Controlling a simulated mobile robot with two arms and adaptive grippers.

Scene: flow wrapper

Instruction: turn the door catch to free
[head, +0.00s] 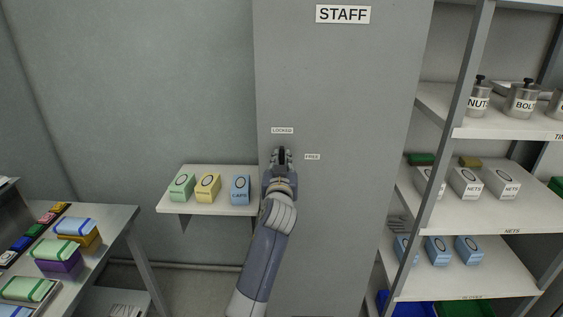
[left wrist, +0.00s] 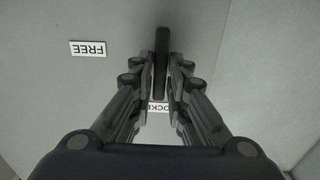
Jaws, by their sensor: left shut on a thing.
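The door catch is a dark bar (left wrist: 162,50) standing out from the grey STAFF door (head: 345,110). In the left wrist view it runs upright in the picture, in line with the LOCKED label (left wrist: 158,106). My left gripper (head: 282,155) is shut on the catch, with a finger on each side of it, and hides most of it in the head view. The LOCKED label (head: 282,130) is just above the gripper. The FREE label (head: 312,157) is to its right and also shows upside down in the left wrist view (left wrist: 88,49). My right gripper is not in view.
A small shelf (head: 180,208) with several boxes is left of my arm, close to it. A tall rack (head: 478,216) with boxes and tins stands at the right. A table (head: 105,222) with wrapped packs is at the left. The door face right of the gripper is clear.

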